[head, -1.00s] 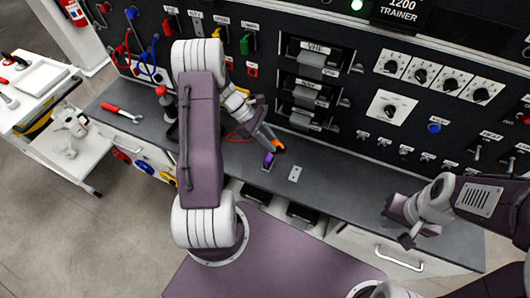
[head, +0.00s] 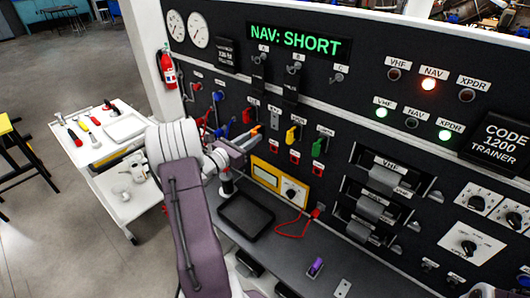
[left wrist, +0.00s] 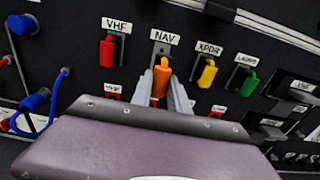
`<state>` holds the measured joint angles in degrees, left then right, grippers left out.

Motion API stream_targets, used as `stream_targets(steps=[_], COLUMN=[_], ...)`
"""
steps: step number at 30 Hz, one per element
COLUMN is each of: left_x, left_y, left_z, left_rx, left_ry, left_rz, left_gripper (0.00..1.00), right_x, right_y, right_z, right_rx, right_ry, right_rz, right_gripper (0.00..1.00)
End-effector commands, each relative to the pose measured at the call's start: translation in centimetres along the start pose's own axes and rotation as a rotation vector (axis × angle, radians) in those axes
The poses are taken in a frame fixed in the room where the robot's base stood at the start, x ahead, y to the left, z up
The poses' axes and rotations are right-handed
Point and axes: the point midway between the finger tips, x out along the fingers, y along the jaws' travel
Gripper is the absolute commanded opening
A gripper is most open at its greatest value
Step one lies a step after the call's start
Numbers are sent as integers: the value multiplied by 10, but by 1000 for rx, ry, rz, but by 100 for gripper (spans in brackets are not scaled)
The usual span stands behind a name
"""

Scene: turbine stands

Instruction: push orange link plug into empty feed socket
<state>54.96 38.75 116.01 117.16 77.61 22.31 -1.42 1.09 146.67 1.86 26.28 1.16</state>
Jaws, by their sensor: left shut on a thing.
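My left gripper (head: 250,137) is shut on the orange link plug (head: 257,128), in front of the black panel. In the left wrist view the plug (left wrist: 161,80) stands upright between the fingertips (left wrist: 171,96), below the NAV label. Its tip overlaps the grey NAV feed socket plate (left wrist: 160,50), which has no other plug in it. I cannot tell whether the tip touches the socket. In the head view the grey plate (head: 274,117) is right of and slightly above the orange plug.
A red plug (left wrist: 107,50) sits left of the NAV socket; yellow (left wrist: 207,74) and green (left wrist: 248,83) plugs sit to its right. A blue cable plug (left wrist: 35,103) is farther left. A purple plug (head: 316,266) and black tray (head: 246,216) are on the bench.

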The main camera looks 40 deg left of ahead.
Motion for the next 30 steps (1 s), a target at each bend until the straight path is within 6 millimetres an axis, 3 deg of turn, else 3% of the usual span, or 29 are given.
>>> stream_targets(steps=[7, 19, 30], left_x=[3, 43, 47], left_y=[3, 2, 3], left_z=[2, 0, 2], left_rx=[1, 1, 0], left_ry=[-6, -5, -5], left_rz=[9, 7, 8], left_gripper=[0, 0, 0], right_x=[-1, 1, 2], right_y=[0, 0, 0], right_z=[0, 0, 0], right_rx=[0, 0, 0], right_ry=[0, 0, 0], right_rz=[0, 0, 0], right_gripper=[0, 0, 0])
